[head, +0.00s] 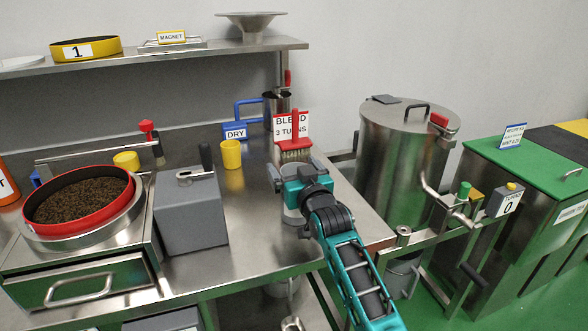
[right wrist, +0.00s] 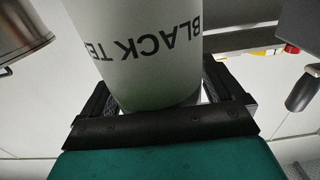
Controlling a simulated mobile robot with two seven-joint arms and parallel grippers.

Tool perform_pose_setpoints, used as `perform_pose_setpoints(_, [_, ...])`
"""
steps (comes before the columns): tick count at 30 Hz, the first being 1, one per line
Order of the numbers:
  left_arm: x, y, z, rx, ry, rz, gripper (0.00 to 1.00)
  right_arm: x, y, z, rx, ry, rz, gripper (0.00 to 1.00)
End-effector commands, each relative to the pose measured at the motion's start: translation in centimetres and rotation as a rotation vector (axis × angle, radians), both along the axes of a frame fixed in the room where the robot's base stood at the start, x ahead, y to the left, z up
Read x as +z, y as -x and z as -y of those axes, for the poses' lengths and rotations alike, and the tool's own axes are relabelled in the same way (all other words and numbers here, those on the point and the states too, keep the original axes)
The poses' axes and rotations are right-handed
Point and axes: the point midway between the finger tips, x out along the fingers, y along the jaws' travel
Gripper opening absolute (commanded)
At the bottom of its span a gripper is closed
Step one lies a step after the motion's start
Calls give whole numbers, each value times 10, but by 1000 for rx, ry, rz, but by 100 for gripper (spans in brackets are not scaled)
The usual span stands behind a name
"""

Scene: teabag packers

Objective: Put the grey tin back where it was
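The grey tin (right wrist: 150,75) is pale grey and round, lettered "BLACK TE…" in the right wrist view, where the lettering appears upside down. My right gripper (right wrist: 160,100) has one finger on each side of it and is closed on it. In the head view the gripper (head: 290,180) is over the right part of the steel bench, with part of the tin (head: 291,212) showing below it. My left gripper is not in view.
Left of the tin are a grey box (head: 190,215) with a lever, a yellow cup (head: 231,154) and a red-rimmed sieve (head: 80,197) of dark tea. Behind it stand a brush (head: 295,148) and a BLEND sign (head: 290,125). A steel drum (head: 400,150) stands right.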

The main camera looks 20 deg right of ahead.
Motion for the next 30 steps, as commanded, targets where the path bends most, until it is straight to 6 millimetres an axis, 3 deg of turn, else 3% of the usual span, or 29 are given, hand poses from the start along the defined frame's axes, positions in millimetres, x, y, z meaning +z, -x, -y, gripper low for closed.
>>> perform_pose_setpoints(10, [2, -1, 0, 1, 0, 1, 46, 5, 0, 0, 0, 0, 2, 100])
perform_pose_setpoints(13, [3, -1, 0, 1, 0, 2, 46, 2, 9, 0, 0, 0, -1, 100])
perform_pose_setpoints(30, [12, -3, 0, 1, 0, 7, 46, 2, 107, 4, 0, 1, -1, 100])
